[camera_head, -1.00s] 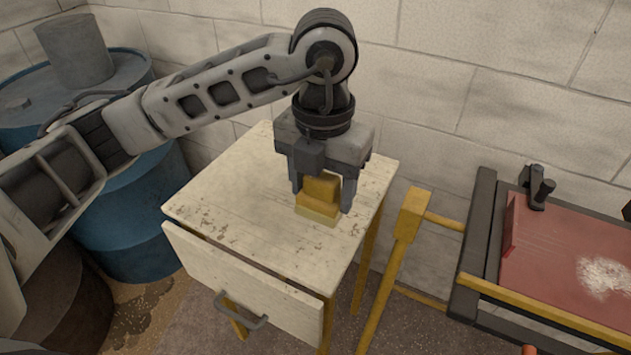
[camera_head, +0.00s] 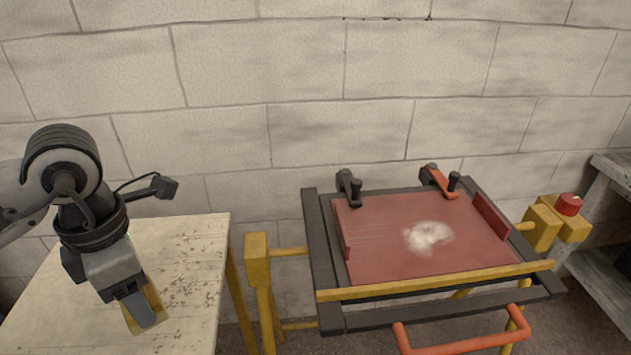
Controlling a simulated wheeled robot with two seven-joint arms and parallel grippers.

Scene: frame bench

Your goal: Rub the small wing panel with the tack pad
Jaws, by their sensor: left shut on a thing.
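The small wing panel (camera_head: 385,225) is a dull red plate lying in a dark frame on a yellow stand, right of centre. A pale dusty patch (camera_head: 428,236) lies on its middle. My left gripper (camera_head: 136,302) is at the lower left, shut on the yellow tack pad (camera_head: 155,300), mostly hidden by the fingers. It holds the pad over the wooden side table, well to the left of the panel; I cannot tell how high. My right gripper is not in view.
The wooden table (camera_head: 195,262) stands left of the frame (camera_head: 311,230). Black and orange clamps (camera_head: 440,182) sit on the frame's back edge. A yellow bar (camera_head: 435,281) crosses its front, with an orange handle (camera_head: 465,346) below. A red knob (camera_head: 569,203) is at right.

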